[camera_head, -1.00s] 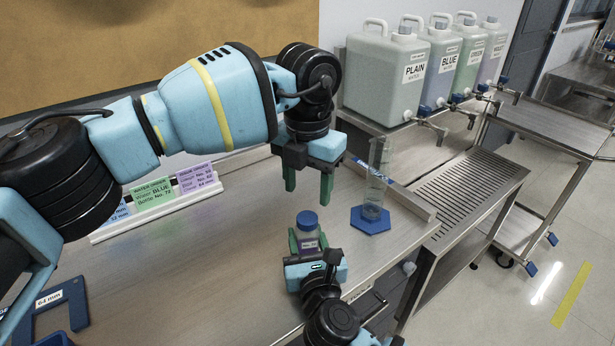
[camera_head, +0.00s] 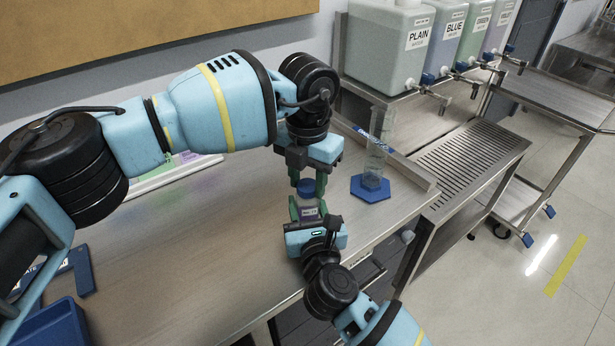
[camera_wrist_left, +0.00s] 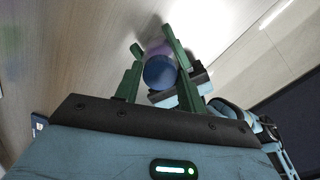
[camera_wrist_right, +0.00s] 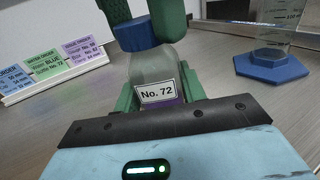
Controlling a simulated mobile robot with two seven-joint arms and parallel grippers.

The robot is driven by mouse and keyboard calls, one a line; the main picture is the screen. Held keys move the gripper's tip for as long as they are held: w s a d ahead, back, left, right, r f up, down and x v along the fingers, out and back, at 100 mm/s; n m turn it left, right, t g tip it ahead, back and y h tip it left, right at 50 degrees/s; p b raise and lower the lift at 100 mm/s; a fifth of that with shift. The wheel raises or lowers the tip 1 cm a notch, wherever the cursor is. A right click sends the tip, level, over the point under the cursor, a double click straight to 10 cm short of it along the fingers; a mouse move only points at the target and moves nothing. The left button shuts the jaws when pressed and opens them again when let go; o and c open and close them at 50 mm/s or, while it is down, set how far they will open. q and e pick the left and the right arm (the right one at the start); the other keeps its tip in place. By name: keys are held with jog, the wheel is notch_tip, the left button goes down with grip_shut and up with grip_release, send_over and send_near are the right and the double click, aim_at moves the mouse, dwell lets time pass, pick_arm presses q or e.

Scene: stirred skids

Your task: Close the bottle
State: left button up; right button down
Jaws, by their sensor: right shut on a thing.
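The bottle (camera_head: 309,211) is small and clear, with a "No. 72" label that reads plainly in the right wrist view (camera_wrist_right: 158,93). A blue cap (camera_head: 306,187) sits on its mouth; I cannot tell how tight it is. My right gripper (camera_head: 308,222) is shut on the bottle body and holds it upright. My left gripper (camera_head: 307,181) points down from above, its green fingers on either side of the cap. In the left wrist view the cap (camera_wrist_left: 160,72) lies between the spread fingers, with a gap visible beside it.
A graduated cylinder (camera_head: 377,155) with a blue hexagonal base (camera_head: 370,189) stands right of the grippers. Order cards (camera_wrist_right: 45,65) stand in a white holder at the back. A blue bin (camera_head: 50,325) is at the lower left. Water jugs (camera_head: 390,45) stand on a shelf behind.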

aim_at(309, 216)
pick_arm(q)
jog(key=c, duration=0.6)
jog(key=o, duration=1.1)
notch_tip(309, 216, up, 12)
jog(key=shift+r, duration=0.1)
pick_arm(e)
jog(key=c, duration=0.7)
grip_release()
jog(key=shift+c, duration=0.2)
jog(key=shift+s+d, duration=0.25)
jog(key=shift+s, duration=1.05)
jog(key=shift+s+d, duration=0.25)
jog(key=shift+s, duration=1)
jog(key=shift+s+d, duration=0.25)
jog(key=shift+s, duration=1.05)
